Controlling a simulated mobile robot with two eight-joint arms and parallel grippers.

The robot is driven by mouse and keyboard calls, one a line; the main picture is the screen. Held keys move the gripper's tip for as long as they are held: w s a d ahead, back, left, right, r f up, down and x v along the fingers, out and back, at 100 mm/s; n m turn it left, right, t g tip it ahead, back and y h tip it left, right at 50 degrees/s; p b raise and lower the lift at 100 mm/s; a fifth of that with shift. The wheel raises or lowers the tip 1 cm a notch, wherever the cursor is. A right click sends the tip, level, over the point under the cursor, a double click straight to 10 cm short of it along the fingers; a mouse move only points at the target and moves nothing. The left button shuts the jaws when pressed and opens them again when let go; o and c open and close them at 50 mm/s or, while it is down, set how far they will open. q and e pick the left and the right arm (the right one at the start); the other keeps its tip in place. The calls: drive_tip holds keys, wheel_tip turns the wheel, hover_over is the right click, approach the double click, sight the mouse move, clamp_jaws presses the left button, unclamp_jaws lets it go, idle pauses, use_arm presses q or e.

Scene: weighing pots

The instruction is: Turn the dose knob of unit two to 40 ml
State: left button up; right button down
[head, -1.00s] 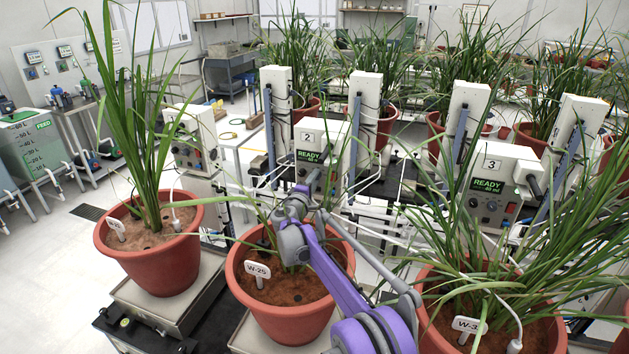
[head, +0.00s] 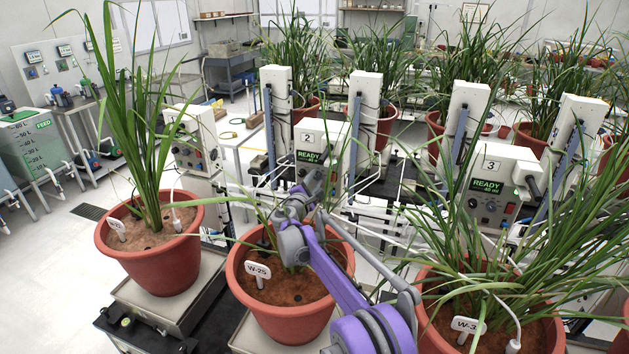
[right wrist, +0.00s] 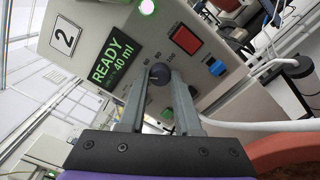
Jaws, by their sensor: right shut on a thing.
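Unit two (head: 320,142) is a pale box with a "2" label and a green display (right wrist: 116,66) that reads READY and 40 ml. Its dark round dose knob (right wrist: 158,76) shows in the right wrist view, with a number scale around it. My right gripper (right wrist: 159,84) is shut on this knob, one finger on each side. In the head view my right gripper (head: 314,182) reaches the front of unit two, and the wrist hides the knob. My left gripper is not in view.
On the panel, a red switch (right wrist: 185,40) and a blue button (right wrist: 217,67) sit beside the knob. Pot W-25 (head: 287,312) stands below my right arm. Unit three (head: 490,190) stands at the right, and long leaves spread around it.

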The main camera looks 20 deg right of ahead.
drive_tip(key=shift+n, duration=1.2)
drive_tip(key=c, duration=0.6)
unclamp_jaws()
drive_tip(key=b+v, duration=0.1)
drive_tip(key=v, duration=1)
drive_tip(key=shift+b, duration=0.4)
drive_tip(key=shift+w, duration=0.1)
